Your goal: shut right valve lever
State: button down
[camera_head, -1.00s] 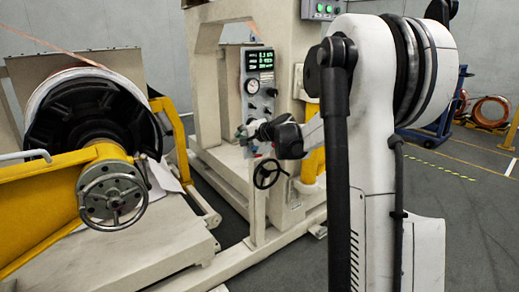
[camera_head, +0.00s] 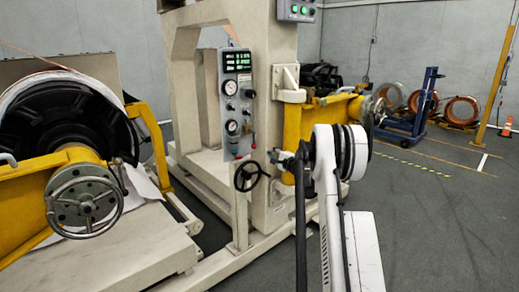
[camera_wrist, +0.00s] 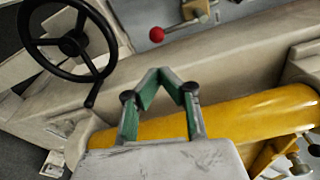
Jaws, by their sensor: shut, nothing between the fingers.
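A control panel (camera_head: 237,100) with gauges and a green display stands mid-picture in the head view. The right valve lever (camera_head: 253,140) shows as a small red-tipped shape at the panel's lower right edge. In the wrist view a red lever knob (camera_wrist: 156,34) on a metal fitting (camera_wrist: 197,9) shows at the top; I cannot tell for certain which lever it is. My gripper (camera_wrist: 161,78) has green-padded fingers that meet at their tips, empty. It is apart from the knob, which lies above it in the picture.
A black handwheel (camera_head: 250,176) sits below the panel and fills the upper left of the wrist view (camera_wrist: 68,40). A yellow cylinder (camera_wrist: 230,115) lies behind my fingers. A beige machine frame (camera_head: 272,110) stands right beside the panel.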

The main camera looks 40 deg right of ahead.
jog(key=shift+w, duration=0.15)
jog(key=w, duration=0.3)
jog(key=w+b, duration=0.1)
jog(key=w, duration=0.2)
jog(key=w+d+b, duration=0.1)
jog(key=w, duration=0.2)
jog(key=shift+w+f, duration=0.1)
jog(key=shift+w, duration=0.25)
